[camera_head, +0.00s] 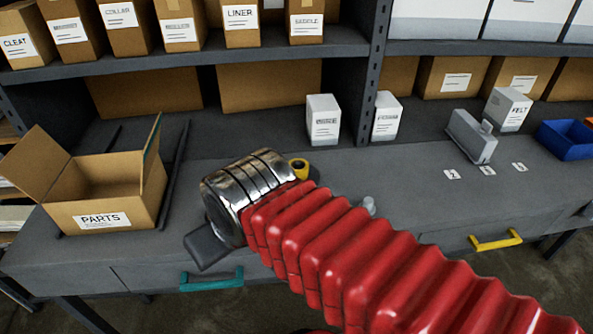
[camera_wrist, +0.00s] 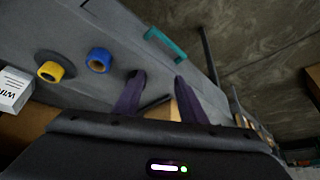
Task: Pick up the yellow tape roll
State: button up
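The yellow tape roll (camera_head: 299,168) sits on the grey workbench in the head view, partly hidden behind the silver end of my arm. In the wrist view the yellow tape roll (camera_wrist: 50,71) is at the left, on or beside a dark round patch. My gripper (camera_wrist: 159,78) is open, its two dark fingers apart, with no object seen held between them. The yellow roll is well outside the fingers, to their left in that view. In the head view only a dark part of my gripper (camera_head: 207,247) shows, near the bench's front edge.
A blue tape roll (camera_wrist: 98,60) stands between the yellow roll and my fingers in the wrist view. An open PARTS box (camera_head: 103,216) is left on the bench. White boxes (camera_head: 323,119) stand behind. A grey tool (camera_head: 472,136) and blue bin (camera_head: 567,140) are right. Shelves overhang the back.

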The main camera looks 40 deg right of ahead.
jog(key=o, duration=0.7)
jog(key=w+d+h, duration=0.1)
jog(key=w+d, duration=0.1)
jog(key=d, duration=0.3)
jog(key=w+d+m+t+h, duration=0.1)
jog(key=w+d+h, duration=0.1)
jog(key=d, duration=0.3)
jog(key=w+d+r+m+t+h, duration=0.1)
jog(key=w+d, duration=0.3)
jog(key=d, duration=0.1)
jog(key=shift+w+r, duration=0.1)
jog(key=shift+c, duration=0.2)
jog(key=n+t+h, duration=0.1)
jog(key=t, duration=0.3)
send_over(300, 166)
jog(key=s, duration=0.3)
notch_tip(300, 166, down, 3)
jog(key=s+f+t+y, duration=0.1)
jog(key=s+f+y, duration=0.2)
jog(key=s+f, duration=0.1)
jog(key=shift+s+d+f+n+t+y, duration=0.1)
jog(key=shift+s+f+n+t+y, duration=0.1)
jog(key=shift+f+n+t+y, duration=0.15)
jog(key=shift+s+a+f+y, duration=0.15)
jog(key=shift+s+a+y, duration=0.1)
jog(key=shift+s+y, duration=0.2)
jog(key=shift+w, duration=0.1)
jog(key=shift+x, duration=4.3)
